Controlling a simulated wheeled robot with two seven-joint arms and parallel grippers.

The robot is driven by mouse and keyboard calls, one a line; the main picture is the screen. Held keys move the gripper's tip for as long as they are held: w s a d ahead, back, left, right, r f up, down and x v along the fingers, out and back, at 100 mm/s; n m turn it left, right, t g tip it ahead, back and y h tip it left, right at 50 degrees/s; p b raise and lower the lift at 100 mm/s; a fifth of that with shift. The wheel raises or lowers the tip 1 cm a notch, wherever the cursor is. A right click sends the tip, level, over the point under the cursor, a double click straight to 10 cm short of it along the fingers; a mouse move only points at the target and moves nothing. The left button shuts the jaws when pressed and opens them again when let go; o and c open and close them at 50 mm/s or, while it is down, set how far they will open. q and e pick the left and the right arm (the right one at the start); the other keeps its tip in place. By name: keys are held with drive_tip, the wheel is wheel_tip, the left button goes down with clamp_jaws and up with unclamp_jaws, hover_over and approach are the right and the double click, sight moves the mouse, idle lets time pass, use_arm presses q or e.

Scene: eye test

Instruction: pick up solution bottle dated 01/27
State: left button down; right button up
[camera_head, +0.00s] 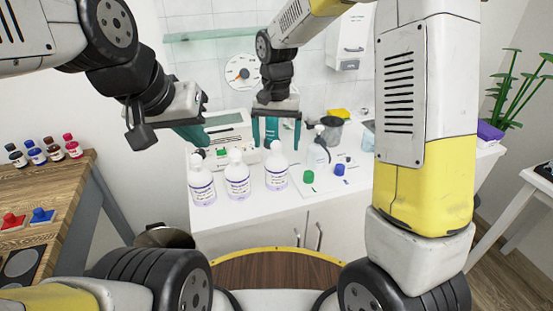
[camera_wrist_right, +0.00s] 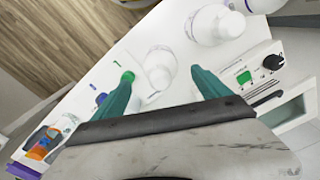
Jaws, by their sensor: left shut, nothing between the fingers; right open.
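Three white bottles with purple-edged labels stand upright in a row on the white counter (camera_head: 228,213): left bottle (camera_head: 202,186), middle bottle (camera_head: 237,180) and right bottle (camera_head: 276,172). Their label dates are too small to read. My right gripper (camera_head: 276,143) is open and empty, with teal fingers pointing down just behind and above the right bottle. In the right wrist view a white bottle (camera_wrist_right: 160,66) shows between and beyond the spread fingers (camera_wrist_right: 161,80), and another bottle (camera_wrist_right: 214,24) is beside it. My left gripper (camera_head: 194,136) is shut and empty, above and behind the left bottle.
A pale instrument (camera_head: 226,128) is behind the bottles. Small jars (camera_head: 54,148) stand on the wooden table at left.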

sight(276, 156)
wheel_tip(276, 156, down, 6)
drive_tip(key=shift+w+f, duration=0.1)
drive_tip(key=shift+w, duration=0.05)
clamp_jaws()
idle(0.5)
